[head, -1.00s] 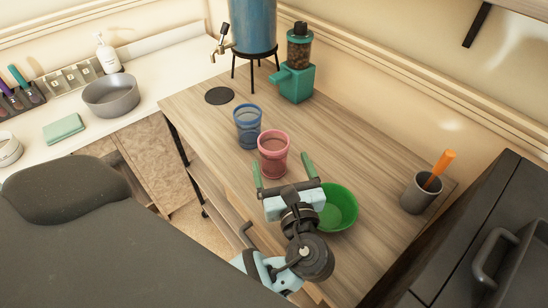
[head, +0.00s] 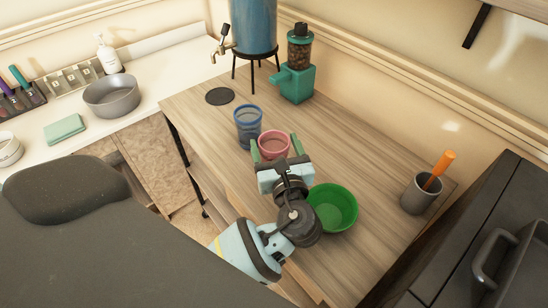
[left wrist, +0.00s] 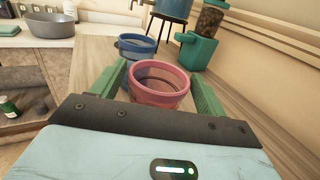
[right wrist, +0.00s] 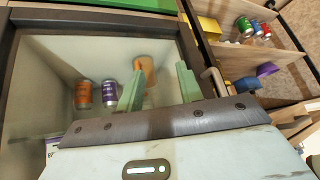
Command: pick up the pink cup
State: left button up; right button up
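The pink cup (head: 273,143) stands upright on the wooden counter, beside a blue cup (head: 247,125). My left gripper (head: 274,145) has its two green fingers on either side of the pink cup. In the left wrist view the pink cup (left wrist: 159,85) sits between the open fingers, and its lower part is hidden by the gripper body. Whether the fingers touch it I cannot tell. My right gripper (right wrist: 160,88) is open and empty in the right wrist view, above a glass-topped chest with cans in it.
A green bowl (head: 334,208) stands right of my left gripper. A grey holder (head: 421,195) with an orange-handled tool is at the right. A teal grinder (head: 297,80) and a blue dispenser (head: 253,28) stand behind the cups. The counter's middle right is clear.

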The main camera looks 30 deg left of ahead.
pick_arm(q)
jog(key=c, duration=1)
jog(key=shift+c, duration=0.2)
